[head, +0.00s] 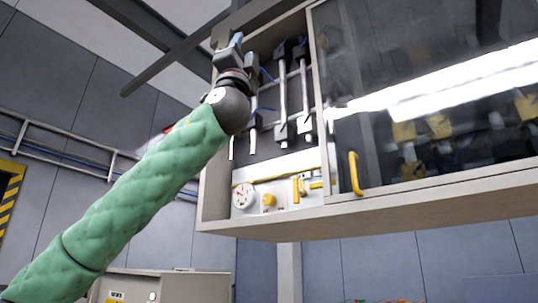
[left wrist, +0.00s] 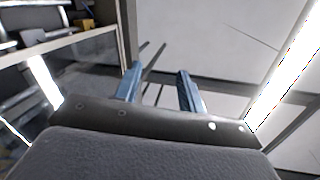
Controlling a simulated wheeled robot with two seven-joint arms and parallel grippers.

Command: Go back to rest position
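My left arm, in a green quilted sleeve, reaches up from the lower left of the head view. My left gripper (head: 235,48) is raised at the left end of the wall cabinet, in front of its open part. In the left wrist view its two blue fingers (left wrist: 158,88) stand apart with nothing between them. They point up toward the ceiling. My right gripper is in neither view.
The wall cabinet (head: 400,204) has a sliding glass door (head: 420,110) with a yellow handle (head: 355,173). Its open part holds grey pipes (head: 283,95), a round gauge (head: 244,196) and a yellow knob (head: 268,200). A beige box (head: 190,287) stands below. Wall rails (head: 60,150) run at left.

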